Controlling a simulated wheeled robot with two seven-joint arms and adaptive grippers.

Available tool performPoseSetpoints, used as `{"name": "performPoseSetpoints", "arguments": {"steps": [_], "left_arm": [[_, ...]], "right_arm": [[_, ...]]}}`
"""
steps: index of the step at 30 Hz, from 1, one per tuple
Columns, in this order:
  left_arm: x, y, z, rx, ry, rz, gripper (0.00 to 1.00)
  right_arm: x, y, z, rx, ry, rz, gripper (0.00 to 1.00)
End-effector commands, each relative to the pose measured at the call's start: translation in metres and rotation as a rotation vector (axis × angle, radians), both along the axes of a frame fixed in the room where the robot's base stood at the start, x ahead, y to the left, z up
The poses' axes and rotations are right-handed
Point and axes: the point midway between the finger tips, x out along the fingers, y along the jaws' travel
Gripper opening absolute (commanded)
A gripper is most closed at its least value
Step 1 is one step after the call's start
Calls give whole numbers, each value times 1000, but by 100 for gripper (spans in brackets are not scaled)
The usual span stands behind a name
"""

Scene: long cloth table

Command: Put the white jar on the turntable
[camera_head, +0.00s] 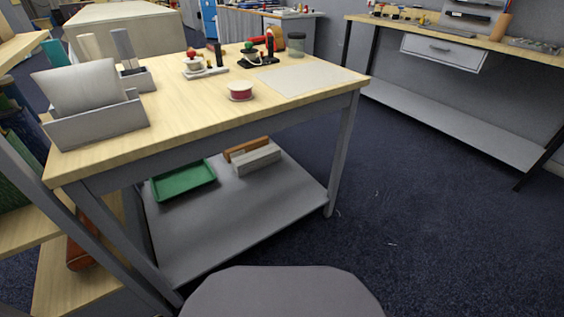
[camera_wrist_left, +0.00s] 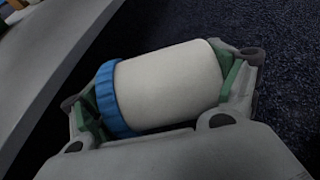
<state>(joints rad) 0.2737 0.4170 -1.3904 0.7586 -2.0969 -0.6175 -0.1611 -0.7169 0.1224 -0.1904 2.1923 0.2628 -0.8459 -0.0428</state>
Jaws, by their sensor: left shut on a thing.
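The white jar (camera_wrist_left: 172,84) with a blue lid (camera_wrist_left: 112,98) fills the middle of the left wrist view, lying sideways in the picture. My left gripper (camera_wrist_left: 160,97) is shut on it, with one green-padded finger at the lid end and the other at the base end. Dark blue carpet shows behind it. Neither the jar nor either gripper shows in the head view. I cannot pick out a turntable for certain in either view.
A wood-topped workbench (camera_head: 190,110) stands ahead, with a red-and-white spool (camera_head: 240,91), a pale mat (camera_head: 310,78) and a grey bin (camera_head: 98,126) on it. Its lower shelf holds a green tray (camera_head: 183,180). Open carpet (camera_head: 430,230) lies to the right.

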Motion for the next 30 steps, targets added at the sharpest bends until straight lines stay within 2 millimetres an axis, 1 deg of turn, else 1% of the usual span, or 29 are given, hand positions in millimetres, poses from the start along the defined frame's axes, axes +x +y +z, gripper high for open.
{"name": "performPoseSetpoints", "arguments": {"steps": [14, 23, 30], "left_arm": [[28, -13, 39, -4, 0, 123, 63], [41, -22, 61, -4, 0, 205, 63], [52, -29, 80, -5, -1, 270, 63]], "right_arm": [[-6, 0, -4, 0, 12, 0, 97], [-6, 0, -3, 0, 10, 1, 97], [-1, 0, -1, 0, 2, 1, 97]]}}
